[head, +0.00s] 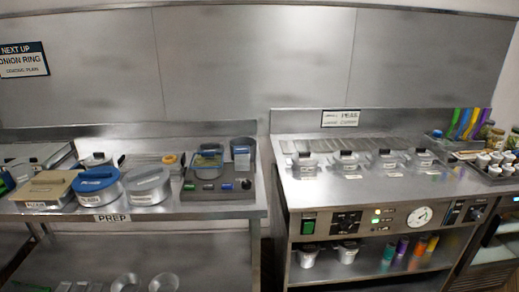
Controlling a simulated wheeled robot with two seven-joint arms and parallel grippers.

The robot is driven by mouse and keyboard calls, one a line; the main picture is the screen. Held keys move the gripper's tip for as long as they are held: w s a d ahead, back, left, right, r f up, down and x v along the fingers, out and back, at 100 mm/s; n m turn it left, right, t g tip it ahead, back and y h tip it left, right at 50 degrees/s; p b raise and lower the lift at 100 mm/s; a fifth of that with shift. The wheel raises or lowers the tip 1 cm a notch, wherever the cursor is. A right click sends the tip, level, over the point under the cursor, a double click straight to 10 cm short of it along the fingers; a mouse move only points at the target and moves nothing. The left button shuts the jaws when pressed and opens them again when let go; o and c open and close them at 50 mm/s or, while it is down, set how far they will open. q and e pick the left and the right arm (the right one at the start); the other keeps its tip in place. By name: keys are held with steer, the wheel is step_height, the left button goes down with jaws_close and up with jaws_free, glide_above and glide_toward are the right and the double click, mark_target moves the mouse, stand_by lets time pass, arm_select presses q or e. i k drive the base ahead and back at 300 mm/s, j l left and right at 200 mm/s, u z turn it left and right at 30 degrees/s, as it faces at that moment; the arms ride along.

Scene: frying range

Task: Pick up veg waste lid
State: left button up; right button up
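Three lidded containers stand side by side on the left steel prep table. One has a tan rectangular lid (47,183), one a round blue lid (97,177), and one a round grey lid (148,178). Neither of my grippers shows in the head view.
The prep table (230,208) also bears a grey unit with coloured buttons (212,187) and blue-topped containers (210,155). A gap separates it from the right counter (375,188), which holds several small lidded pots. A shelf (365,277) below holds pots and coloured bottles.

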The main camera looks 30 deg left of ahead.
mark_target(214, 147)
steer(key=u, duration=1.25)
